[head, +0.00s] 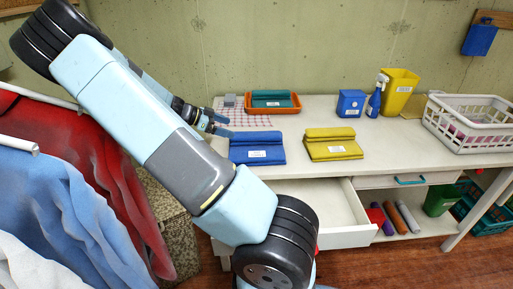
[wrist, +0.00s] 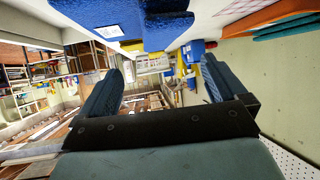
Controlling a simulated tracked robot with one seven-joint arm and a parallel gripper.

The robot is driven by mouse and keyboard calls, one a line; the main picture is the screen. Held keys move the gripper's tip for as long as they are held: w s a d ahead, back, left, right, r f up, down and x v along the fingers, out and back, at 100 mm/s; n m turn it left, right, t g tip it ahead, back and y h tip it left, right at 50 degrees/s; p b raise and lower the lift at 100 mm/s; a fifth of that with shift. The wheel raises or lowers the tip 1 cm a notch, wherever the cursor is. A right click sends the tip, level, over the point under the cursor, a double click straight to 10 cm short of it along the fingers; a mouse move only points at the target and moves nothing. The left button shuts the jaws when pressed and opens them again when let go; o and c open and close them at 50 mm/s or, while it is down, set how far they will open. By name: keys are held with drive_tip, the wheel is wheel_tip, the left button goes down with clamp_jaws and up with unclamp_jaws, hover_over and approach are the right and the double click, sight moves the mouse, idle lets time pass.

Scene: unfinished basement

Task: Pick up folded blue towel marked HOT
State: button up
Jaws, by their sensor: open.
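The folded blue towel (head: 257,140) lies flat on the white worktop, with a white label on its front; the writing is too small to read. It also shows at the top of the wrist view (wrist: 105,12), close to the camera. My gripper (head: 220,125) is just behind and left of the towel's far left corner in the head view. In the wrist view my gripper (wrist: 160,82) is open, its two blue fingers apart with nothing between them. I cannot tell whether a finger touches the towel.
A folded yellow towel (head: 333,143) lies right of the blue one. Behind is an orange tray (head: 286,109) with a teal towel, and a checked cloth (head: 240,118). A blue box (head: 351,103), spray bottle (head: 376,98) and white basket (head: 470,122) stand right. An open drawer (head: 345,237) juts out below.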

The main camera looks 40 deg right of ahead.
sight(249, 134)
drive_tip(key=x, duration=1)
drive_tip(key=shift+d+f, duration=0.15)
drive_tip(key=shift+d, duration=0.15)
drive_tip(key=shift+c, duration=0.5)
drive_tip(key=c, duration=1.1)
